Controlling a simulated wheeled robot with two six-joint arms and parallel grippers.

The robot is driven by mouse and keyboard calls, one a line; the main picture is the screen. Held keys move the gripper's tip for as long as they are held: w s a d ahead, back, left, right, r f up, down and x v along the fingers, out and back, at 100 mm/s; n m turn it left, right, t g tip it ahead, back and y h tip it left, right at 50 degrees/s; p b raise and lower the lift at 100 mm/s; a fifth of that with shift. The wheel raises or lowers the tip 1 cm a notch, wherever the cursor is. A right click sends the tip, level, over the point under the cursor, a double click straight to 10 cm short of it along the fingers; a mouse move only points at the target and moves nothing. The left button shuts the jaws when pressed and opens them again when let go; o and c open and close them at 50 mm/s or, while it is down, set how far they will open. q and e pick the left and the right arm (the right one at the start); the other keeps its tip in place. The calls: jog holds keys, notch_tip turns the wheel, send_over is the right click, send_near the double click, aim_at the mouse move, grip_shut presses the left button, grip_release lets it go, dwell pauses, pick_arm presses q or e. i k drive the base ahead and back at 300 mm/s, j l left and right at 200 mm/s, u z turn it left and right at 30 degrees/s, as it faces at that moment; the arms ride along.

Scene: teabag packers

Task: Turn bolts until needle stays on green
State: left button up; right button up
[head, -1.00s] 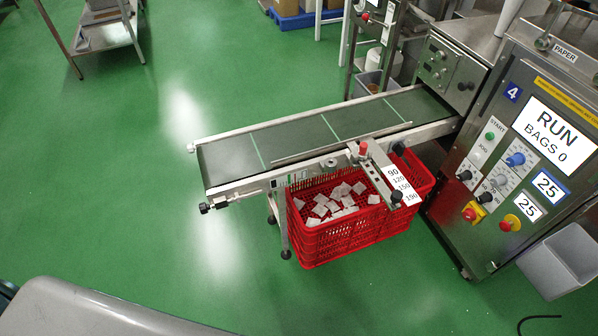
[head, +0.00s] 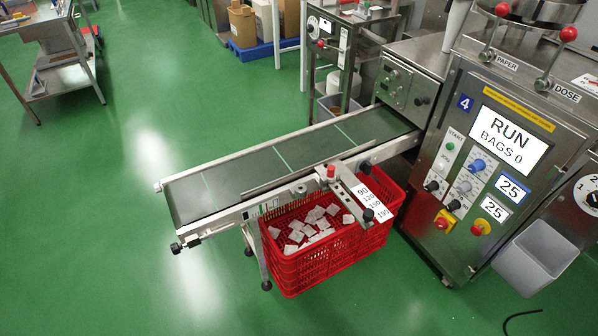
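Neither of my grippers is in view. A conveyor (head: 240,175) with a dark belt and pale green cross lines runs from the machine toward the left. At its free left end are black knobs (head: 177,248) on metal fittings, which may be the bolts; the picture is too small to tell. I cannot make out a needle or a green band on any gauge. The machine's control panel (head: 475,120) has a screen (head: 508,141) reading "RUN BAGS 0" and two small displays reading 25.
A red crate (head: 330,262) holding white teabags stands under the conveyor. A grey bin (head: 536,262) hangs by the machine's front. A steel table (head: 68,92) stands at the far left, and a blue pallet with boxes (head: 265,50) at the back. The green floor at left is open.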

aim_at(158, 188)
jog(key=k+j+u, duration=0.15)
jog(key=j, duration=0.15)
jog(key=k+j+u, duration=0.15)
jog(key=j, duration=0.2)
jog(key=k+j+u, duration=0.2)
jog(key=j, duration=0.15)
jog(key=j+u, duration=0.15)
jog(key=j, duration=0.2)
jog(key=i+j+z, duration=0.1)
jog(key=j, duration=0.2)
jog(key=i+j, duration=0.25)
jog(key=i+j+z, duration=0.15)
jog(key=j, duration=0.2)
jog(key=i+j, duration=0.15)
jog(key=j, duration=0.15)
jog(key=i+j+z, duration=0.15)
jog(key=j, duration=0.2)
